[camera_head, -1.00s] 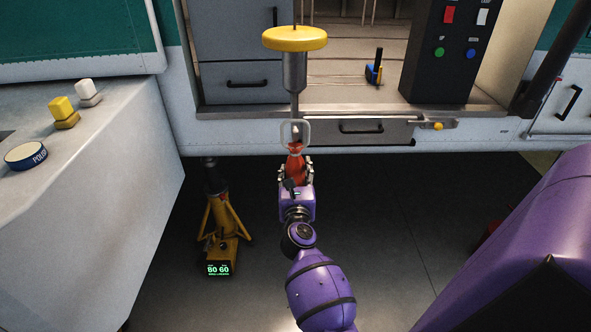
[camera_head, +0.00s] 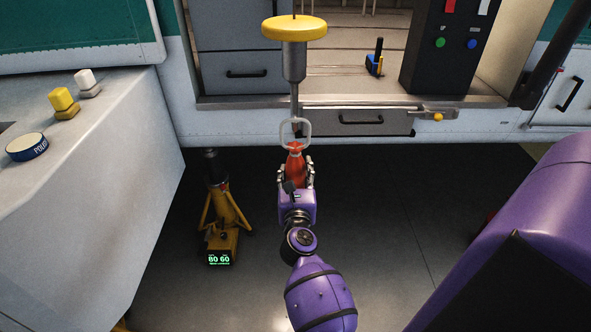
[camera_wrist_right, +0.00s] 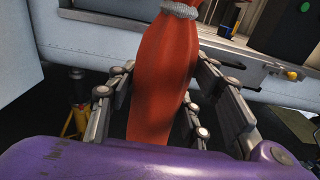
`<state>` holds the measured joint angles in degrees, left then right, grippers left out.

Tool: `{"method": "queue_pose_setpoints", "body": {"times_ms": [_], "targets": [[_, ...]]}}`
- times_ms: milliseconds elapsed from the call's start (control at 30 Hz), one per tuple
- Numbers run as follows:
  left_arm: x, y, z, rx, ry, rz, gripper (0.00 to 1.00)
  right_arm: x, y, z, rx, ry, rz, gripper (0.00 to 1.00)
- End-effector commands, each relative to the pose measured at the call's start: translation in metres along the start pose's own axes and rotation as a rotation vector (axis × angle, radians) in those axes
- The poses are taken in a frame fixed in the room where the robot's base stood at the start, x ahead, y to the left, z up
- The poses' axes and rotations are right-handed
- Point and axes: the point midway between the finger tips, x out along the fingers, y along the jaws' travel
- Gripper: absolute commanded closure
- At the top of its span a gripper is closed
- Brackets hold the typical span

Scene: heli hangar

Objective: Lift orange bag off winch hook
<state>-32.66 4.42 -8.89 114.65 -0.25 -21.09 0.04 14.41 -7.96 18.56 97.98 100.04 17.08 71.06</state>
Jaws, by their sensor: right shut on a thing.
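The orange bag (camera_head: 294,168) hangs upright, slim, with a grey band at its neck and a pale ring (camera_head: 308,131) on top. My right gripper (camera_head: 296,177) is shut around its body from the near side. In the right wrist view the bag (camera_wrist_right: 165,75) stands between the fingers of the right gripper (camera_wrist_right: 165,100). The winch (camera_head: 294,65), with a yellow disc on top, is above the bag. Its thin lower end reaches down to the ring. Whether the hook still passes through the ring is too small to tell. My left gripper is not in view.
Behind the bag is a sill with a drawer (camera_head: 361,121) and a black control box (camera_head: 440,55). A yellow jack (camera_head: 223,220) stands on the floor to the left. A grey counter (camera_head: 110,190) fills the left side.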

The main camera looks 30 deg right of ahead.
Motion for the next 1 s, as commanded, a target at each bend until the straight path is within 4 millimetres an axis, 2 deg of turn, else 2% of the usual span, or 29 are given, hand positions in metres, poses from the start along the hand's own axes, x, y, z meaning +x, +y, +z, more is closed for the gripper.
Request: {"method": "queue_pose_setpoints", "body": {"times_ms": [33, 467, 700, 1000], "targets": [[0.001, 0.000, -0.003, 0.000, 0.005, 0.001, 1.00, -0.002, 0.001, 0.004, 0.002, -0.007, 0.001, 0.85], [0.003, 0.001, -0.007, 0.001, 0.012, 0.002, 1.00, -0.021, 0.001, 0.003, 0.001, -0.006, 0.001, 0.85], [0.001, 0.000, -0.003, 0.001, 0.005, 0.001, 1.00, -0.029, 0.000, 0.004, 0.001, -0.007, 0.001, 0.85], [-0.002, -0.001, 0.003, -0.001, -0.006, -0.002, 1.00, -0.031, 0.001, 0.004, 0.001, -0.007, 0.001, 0.85]]}}
